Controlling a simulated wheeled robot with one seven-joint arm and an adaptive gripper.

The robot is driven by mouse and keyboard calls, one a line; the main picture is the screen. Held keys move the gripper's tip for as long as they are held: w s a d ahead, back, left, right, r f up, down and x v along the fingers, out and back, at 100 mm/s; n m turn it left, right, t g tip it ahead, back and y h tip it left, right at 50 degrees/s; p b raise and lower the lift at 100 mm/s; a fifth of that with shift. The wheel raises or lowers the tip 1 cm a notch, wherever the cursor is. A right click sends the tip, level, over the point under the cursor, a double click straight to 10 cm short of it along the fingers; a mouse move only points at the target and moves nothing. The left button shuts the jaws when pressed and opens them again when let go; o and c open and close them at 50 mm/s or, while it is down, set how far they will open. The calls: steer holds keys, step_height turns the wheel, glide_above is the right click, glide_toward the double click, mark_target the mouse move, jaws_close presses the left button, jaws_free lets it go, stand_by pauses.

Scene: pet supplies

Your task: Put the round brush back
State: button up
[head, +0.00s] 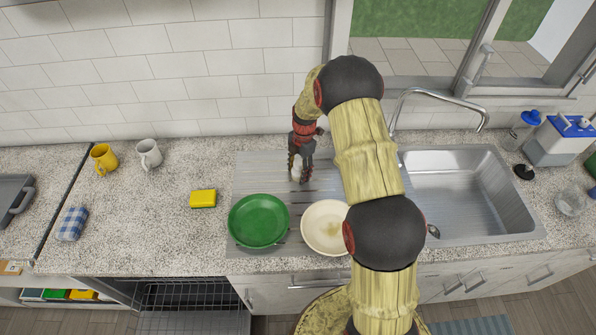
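My gripper (299,172) points down over the back of the ribbed steel drainboard (262,165), behind the green and cream dishes. A small pale thing (296,170) shows between its dark fingers. It is too small to tell whether this is the round brush or whether the fingers are closed on it. A small black round thing (523,171) lies on the counter at the right of the sink; I cannot tell whether it is a brush.
A green plate (259,220) and a cream bowl (324,222) sit at the drainboard's front. The sink (460,190) is right of my arm. A yellow sponge (203,198), yellow mug (103,158) and grey mug (148,153) stand left. A blue-capped bottle (521,130) stands right.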

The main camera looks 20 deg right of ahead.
steer(key=shift+o, duration=1.3)
steer(key=shift+r, duration=0.1)
steer(key=r, duration=0.4)
steer(key=d+r, duration=0.1)
steer(key=r, duration=0.7)
steer(key=shift+w+d+p, duration=0.15)
steer(key=shift+w+p, duration=0.05)
steer(key=shift+p, duration=0.1)
steer(key=s+a+r+m+t, duration=0.1)
steer(key=s+a+r+m, duration=0.25)
steer(key=r, duration=0.35)
steer(key=s+a+r+m+t+h, duration=0.1)
steer(key=s+a+r+m, duration=0.15)
steer(key=s+r, duration=0.35)
steer(key=s+a+r+m+t, duration=0.1)
steer(key=s+a+r+m, duration=0.2)
steer(key=r, duration=0.5)
steer(key=s+a+r+m+t, duration=0.1)
steer(key=s+a+r+m, duration=0.1)
steer(key=s+m, duration=0.4)
steer(key=s+a+r+m+t, duration=0.2)
steer(key=s+m, duration=0.4)
steer(key=s, duration=0.9)
steer(key=shift+a, duration=0.25)
